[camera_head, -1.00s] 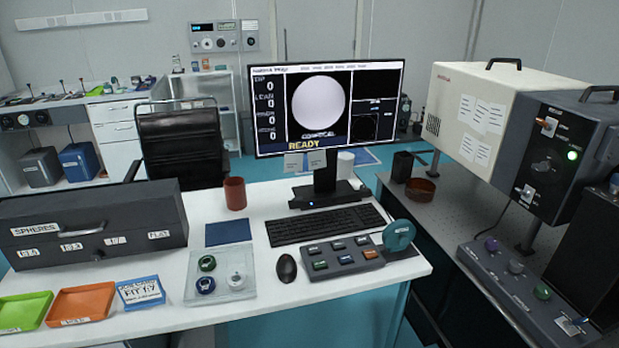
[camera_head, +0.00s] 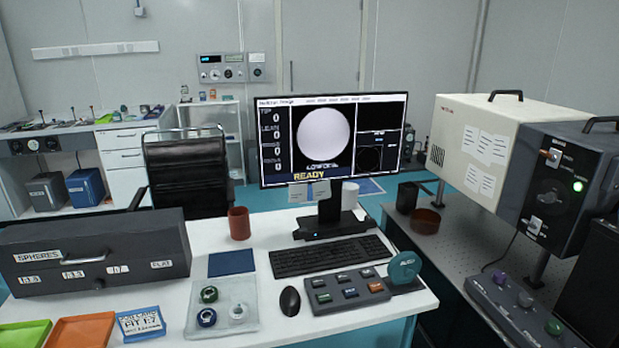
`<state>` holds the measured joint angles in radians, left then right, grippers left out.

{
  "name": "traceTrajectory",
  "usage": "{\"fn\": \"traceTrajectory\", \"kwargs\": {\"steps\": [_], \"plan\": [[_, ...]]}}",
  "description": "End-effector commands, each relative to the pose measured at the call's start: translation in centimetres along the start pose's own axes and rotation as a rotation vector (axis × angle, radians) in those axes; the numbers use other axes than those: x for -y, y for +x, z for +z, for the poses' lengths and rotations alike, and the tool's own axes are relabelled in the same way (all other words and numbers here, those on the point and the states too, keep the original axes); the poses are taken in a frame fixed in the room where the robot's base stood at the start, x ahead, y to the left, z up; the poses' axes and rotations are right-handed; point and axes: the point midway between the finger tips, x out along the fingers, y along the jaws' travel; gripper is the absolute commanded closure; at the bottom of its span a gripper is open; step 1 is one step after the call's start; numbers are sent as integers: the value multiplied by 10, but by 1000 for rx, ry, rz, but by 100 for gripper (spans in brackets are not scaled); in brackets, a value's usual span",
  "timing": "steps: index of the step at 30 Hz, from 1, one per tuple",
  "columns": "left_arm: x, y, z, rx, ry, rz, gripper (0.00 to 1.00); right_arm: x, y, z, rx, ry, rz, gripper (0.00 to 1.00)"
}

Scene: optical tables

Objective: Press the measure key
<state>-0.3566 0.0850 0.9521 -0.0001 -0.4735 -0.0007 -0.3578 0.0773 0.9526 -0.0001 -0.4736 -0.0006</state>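The labels are too small to read, so I cannot tell which is the measure key. The monitor (camera_head: 331,140) shows a pale disc, several zero readings and the word READY. Neither of my grippers is in view.
The desk also holds a keyboard (camera_head: 330,256), a mouse (camera_head: 290,301), a teal disc (camera_head: 404,267) beside the key box, a brown cup (camera_head: 239,223) and a clear tray (camera_head: 222,308) with rings. A SPHERES case (camera_head: 95,250) stands left. A cream and dark instrument (camera_head: 500,150) stands right.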

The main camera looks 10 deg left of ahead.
Motion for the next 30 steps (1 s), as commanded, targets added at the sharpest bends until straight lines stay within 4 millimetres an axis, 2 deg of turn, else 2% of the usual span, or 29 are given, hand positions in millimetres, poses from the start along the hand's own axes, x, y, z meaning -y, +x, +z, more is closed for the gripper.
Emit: {"fn": "traceTrajectory", "kwargs": {"steps": [15, 30], "plan": [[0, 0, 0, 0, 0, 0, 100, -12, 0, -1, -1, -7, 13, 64], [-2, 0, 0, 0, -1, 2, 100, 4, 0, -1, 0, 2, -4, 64]]}}
